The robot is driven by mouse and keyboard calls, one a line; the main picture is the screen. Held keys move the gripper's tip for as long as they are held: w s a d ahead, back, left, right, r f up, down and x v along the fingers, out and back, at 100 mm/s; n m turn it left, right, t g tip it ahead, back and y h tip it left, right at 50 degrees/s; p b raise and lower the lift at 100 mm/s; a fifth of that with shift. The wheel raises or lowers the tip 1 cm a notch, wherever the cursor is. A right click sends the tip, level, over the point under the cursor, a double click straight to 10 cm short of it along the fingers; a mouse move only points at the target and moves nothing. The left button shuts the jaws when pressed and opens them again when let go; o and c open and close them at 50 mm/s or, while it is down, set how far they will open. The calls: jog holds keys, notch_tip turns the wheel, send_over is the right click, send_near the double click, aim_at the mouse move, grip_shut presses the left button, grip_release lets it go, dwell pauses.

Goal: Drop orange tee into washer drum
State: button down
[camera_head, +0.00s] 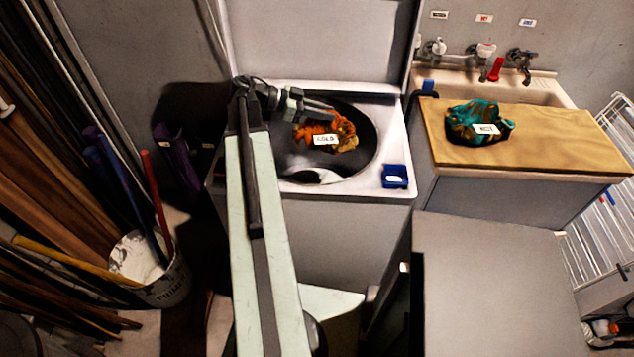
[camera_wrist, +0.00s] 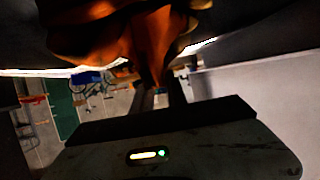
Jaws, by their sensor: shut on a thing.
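The orange tee (camera_head: 308,130), mottled with yellow-brown, is bunched up and bears a white label, perhaps reading COLD. My gripper (camera_head: 320,108) comes in from the left and is shut on the tee. The tee hangs over the open washer drum (camera_head: 368,150), within its round opening in the head view; its exact height is hard to tell. In the wrist view the tee (camera_wrist: 150,40) fills the top middle, dark and orange, and partly hides my fingers (camera_wrist: 160,97). Something white (camera_head: 318,176) lies low in the drum.
The washer's lid (camera_head: 315,40) stands open behind. A blue box (camera_head: 395,176) sits on its front right corner. A teal and brown cloth (camera_head: 478,120) labelled HOT lies on the wooden board (camera_head: 560,145) by the sink. A bucket (camera_head: 165,285) with poles stands left.

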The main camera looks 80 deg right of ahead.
jog(key=c, duration=1.3)
grip_release()
jog(key=shift+o, duration=0.2)
jog(key=p+v, duration=0.3)
jog(key=v, duration=0.4)
jog(key=shift+w+r, duration=0.25)
jog(key=shift+w, duration=0.1)
jog(key=shift+a, duration=0.1)
